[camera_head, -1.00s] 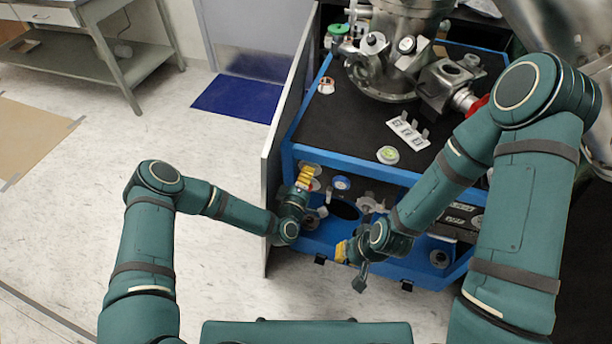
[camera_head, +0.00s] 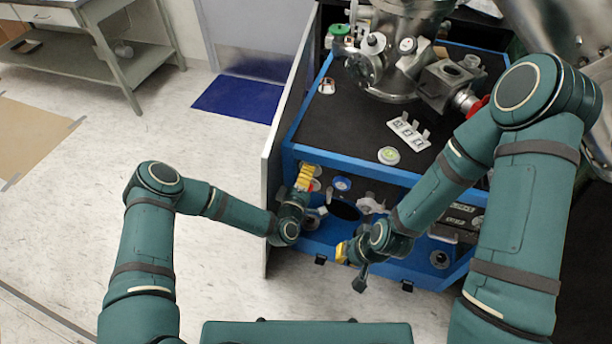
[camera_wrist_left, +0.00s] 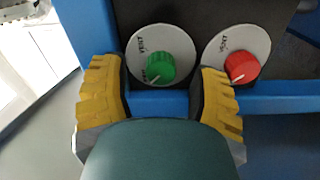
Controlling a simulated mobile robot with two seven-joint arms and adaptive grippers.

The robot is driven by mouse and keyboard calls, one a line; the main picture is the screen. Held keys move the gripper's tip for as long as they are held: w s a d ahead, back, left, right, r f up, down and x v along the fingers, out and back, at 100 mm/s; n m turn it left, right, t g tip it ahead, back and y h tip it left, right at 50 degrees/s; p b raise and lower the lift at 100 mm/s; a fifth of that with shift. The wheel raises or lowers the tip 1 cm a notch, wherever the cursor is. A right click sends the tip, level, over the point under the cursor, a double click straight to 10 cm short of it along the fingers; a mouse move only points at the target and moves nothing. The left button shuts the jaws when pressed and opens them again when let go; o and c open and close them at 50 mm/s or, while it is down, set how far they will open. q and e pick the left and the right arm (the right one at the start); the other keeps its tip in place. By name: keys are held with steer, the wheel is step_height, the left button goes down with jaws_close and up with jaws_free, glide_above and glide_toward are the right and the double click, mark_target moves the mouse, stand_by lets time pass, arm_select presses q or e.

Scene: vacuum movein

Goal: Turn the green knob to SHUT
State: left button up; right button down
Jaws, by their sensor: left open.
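The green knob (camera_wrist_left: 161,68) sits on a round white dial (camera_wrist_left: 178,38) with dark lettering on the blue-framed front panel. Its white pointer mark faces the lower left of the dial in the left wrist view. My left gripper (camera_wrist_left: 158,76) is open, with one yellow finger on each side of the green knob; I cannot tell whether either touches it. In the head view, my left gripper (camera_head: 304,178) is at the panel's upper left and hides the green knob. My right gripper (camera_head: 347,254) is in front of the panel, lower right of the left one; its jaw opening is unclear.
A red knob (camera_wrist_left: 243,67) on a similar dial is close to the right finger. A white side panel (camera_head: 284,140) stands just left of the blue-framed unit (camera_head: 400,172). Metal vacuum equipment (camera_head: 395,60) stands on top.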

arm_select(q)
steer(key=v, duration=1.2)
